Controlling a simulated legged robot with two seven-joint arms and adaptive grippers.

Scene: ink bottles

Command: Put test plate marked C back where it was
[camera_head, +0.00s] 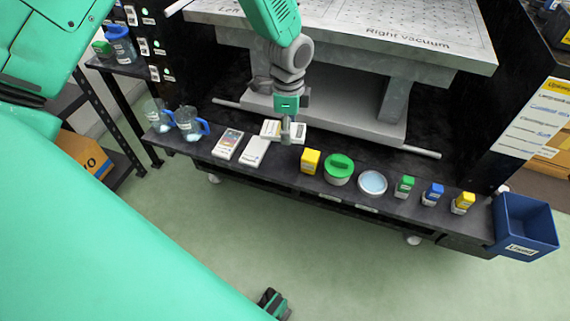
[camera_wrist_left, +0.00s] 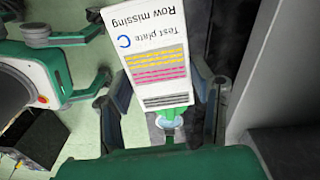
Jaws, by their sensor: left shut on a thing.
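Test plate C (camera_wrist_left: 158,60) is a white card-like plate with yellow, pink and grey rows and the words "Row missing". My left gripper (camera_wrist_left: 163,118) is shut on it, with a finger along each side. In the head view my left gripper (camera_head: 287,137) comes down over the shelf, and the plate (camera_head: 270,130) shows on both sides of it. I cannot tell whether the plate touches the shelf. Two more flat plates, one with coloured rows (camera_head: 228,144) and one mostly white (camera_head: 255,151), lie just left of the gripper.
The dark shelf (camera_head: 330,194) carries blue-handled jugs (camera_head: 188,123) at left. A blue bin (camera_head: 525,225) hangs at the right end. A grey table (camera_head: 400,50) stands behind.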

